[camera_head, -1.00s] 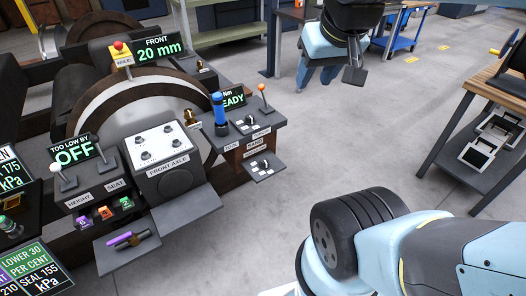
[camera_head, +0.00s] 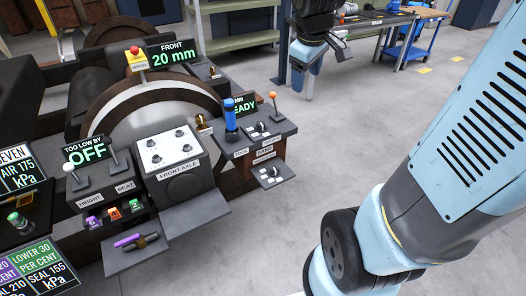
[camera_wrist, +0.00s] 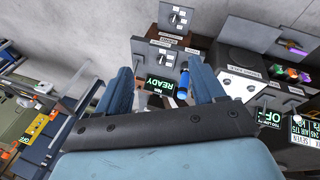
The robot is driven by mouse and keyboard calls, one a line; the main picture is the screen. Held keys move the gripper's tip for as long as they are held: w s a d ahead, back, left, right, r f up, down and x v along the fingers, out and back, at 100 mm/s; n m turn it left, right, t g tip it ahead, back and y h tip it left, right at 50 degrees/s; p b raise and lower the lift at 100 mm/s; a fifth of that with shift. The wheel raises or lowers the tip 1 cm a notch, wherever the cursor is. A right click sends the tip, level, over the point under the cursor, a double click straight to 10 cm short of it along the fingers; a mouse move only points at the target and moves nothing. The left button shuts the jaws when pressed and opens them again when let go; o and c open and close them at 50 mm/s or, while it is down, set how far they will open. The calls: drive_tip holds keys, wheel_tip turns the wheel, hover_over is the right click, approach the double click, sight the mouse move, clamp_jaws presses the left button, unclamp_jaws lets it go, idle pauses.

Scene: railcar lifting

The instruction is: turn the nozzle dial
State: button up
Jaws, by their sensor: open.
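Two small dark dials with white markings show on the right console in the head view: an upper dial (camera_head: 262,128) on the console top and a lower dial (camera_head: 270,173) on a small shelf. In the wrist view they are an upper dial (camera_wrist: 165,55) and a lower dial (camera_wrist: 178,17). Their labels are too small to read surely, so I cannot tell which is the nozzle dial. My gripper (camera_wrist: 160,70) is open and empty, with the console beyond its fingers. In the head view my gripper (camera_head: 338,44) hangs at upper centre, right of and apart from the console.
A blue-handled tool (camera_head: 231,117) and an orange-topped lever (camera_head: 273,100) stand near the upper dial. A FRONT AXLE box (camera_head: 178,160) and HEIGHT and SEAT levers (camera_head: 114,157) are to the left. The floor (camera_head: 330,140) right of the console is clear.

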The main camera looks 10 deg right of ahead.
drive_tip(key=w+f+n+g, duration=0.1)
drive_tip(key=w+f+n, duration=0.3)
drive_tip(key=w+f, duration=0.35)
drive_tip(key=n+g+y, duration=0.1)
drive_tip(key=n+g, duration=0.2)
drive_tip(key=n, duration=1)
hover_over(273, 168)
wheel_tip(273, 168, down, 33)
wheel_tip(273, 168, down, 14)
drive_tip(key=shift+w+f, duration=0.1)
drive_tip(key=shift+f, duration=0.05)
